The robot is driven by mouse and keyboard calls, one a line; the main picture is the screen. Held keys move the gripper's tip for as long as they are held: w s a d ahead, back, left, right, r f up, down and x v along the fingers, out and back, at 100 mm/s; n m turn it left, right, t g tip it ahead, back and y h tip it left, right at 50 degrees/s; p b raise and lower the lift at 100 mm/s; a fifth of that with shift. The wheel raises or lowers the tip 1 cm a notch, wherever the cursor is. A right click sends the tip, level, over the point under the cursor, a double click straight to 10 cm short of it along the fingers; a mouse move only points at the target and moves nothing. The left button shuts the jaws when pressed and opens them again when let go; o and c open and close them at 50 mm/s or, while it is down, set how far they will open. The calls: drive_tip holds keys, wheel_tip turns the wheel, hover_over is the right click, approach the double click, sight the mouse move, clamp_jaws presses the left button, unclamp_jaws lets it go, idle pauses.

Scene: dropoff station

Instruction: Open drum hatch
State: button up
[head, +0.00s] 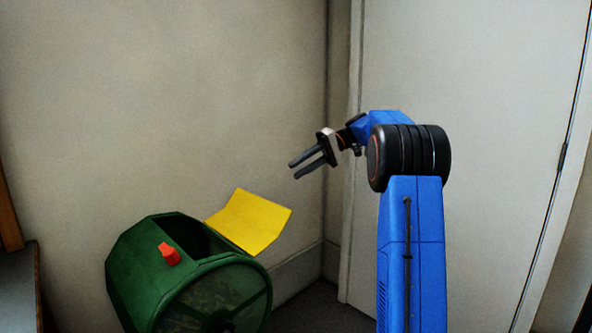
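The green drum (130,268) lies on its side at the lower left in the head view, with a round end facing me. Its yellow hatch (255,221) is swung up and out to the right of the opening (186,238). The dark inside of the drum shows through the opening. A red handle-like piece (169,254) stands on the drum's near edge by the opening. My gripper (292,172) is above and right of the hatch, apart from it, with its two fingers spread and nothing between them.
A plain wall (200,90) stands behind the drum. A pale door (480,80) is behind my arm at the right. A dark ledge with a wooden edge (18,280) is at the far left. A strip of dark floor (305,308) shows right of the drum.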

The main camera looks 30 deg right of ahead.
drive_tip(key=shift+s+d+r, duration=0.1)
drive_tip(key=shift+d+r, duration=0.1)
drive_tip(key=shift+d, duration=0.7)
